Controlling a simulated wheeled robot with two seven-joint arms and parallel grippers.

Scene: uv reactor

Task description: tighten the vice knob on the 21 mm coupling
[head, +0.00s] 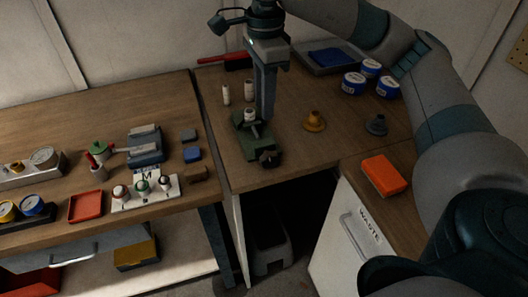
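A green vice (252,143) stands on the middle wooden bench. A short pale cylinder (250,115), apparently the coupling, sits upright at its jaws; its size cannot be read. A dark knob (270,159) is at the vice's front end. My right gripper (264,116) points down from above, its long grey fingers just to the right of the pale cylinder and over the vice, above and behind the knob. The fingers overlap from this side, so their gap is hidden, and contact with the vice cannot be judged. My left gripper is out of view.
Two pale cylinders (226,94) stand behind the vice. An orange block (381,176) lies on the waste cabinet. Bare bench lies between vice and yellow piece.

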